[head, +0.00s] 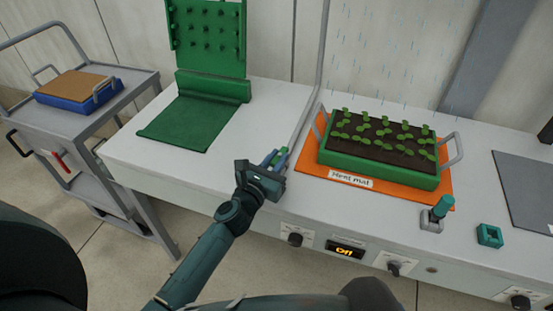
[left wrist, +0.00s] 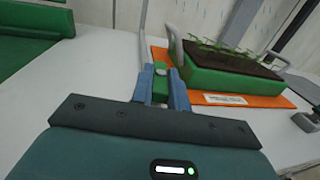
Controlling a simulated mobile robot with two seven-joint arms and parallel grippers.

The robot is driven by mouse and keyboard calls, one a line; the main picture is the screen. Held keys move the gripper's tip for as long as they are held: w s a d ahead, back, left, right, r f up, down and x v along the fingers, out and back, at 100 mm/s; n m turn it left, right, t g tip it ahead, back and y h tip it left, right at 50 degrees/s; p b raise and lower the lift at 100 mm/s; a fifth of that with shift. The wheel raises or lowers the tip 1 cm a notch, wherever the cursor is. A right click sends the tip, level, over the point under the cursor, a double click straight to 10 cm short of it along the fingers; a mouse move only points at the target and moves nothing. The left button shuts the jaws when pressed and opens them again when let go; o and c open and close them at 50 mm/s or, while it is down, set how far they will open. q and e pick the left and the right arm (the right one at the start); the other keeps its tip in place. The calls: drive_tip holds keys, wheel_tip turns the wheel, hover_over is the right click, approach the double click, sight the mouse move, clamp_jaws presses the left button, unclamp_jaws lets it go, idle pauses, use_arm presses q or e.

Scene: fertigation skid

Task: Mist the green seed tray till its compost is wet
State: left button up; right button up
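The green seed tray (head: 372,172) stands on an orange heat mat (head: 310,165) and holds dark brown compost with several rows of seedlings. It also shows in the left wrist view (left wrist: 215,84). Pale blue streaks of falling water (head: 400,60) show above and behind the tray. My left gripper (head: 276,160) is at the foot of a thin grey pipe (head: 313,100), left of the tray. In the left wrist view its blue fingers (left wrist: 162,88) are closed on either side of a small green block (left wrist: 160,82). My right gripper is not in view.
A label reading "Heat mat" (head: 350,179) lies at the mat's front. The bench front has knobs (head: 295,239) and a display reading "Off" (head: 345,248). A teal-handled switch (head: 437,211) and a teal square piece (head: 489,235) sit right. A trolley (head: 75,130) stands left.

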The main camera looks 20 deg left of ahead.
use_arm(q)
clamp_jaws()
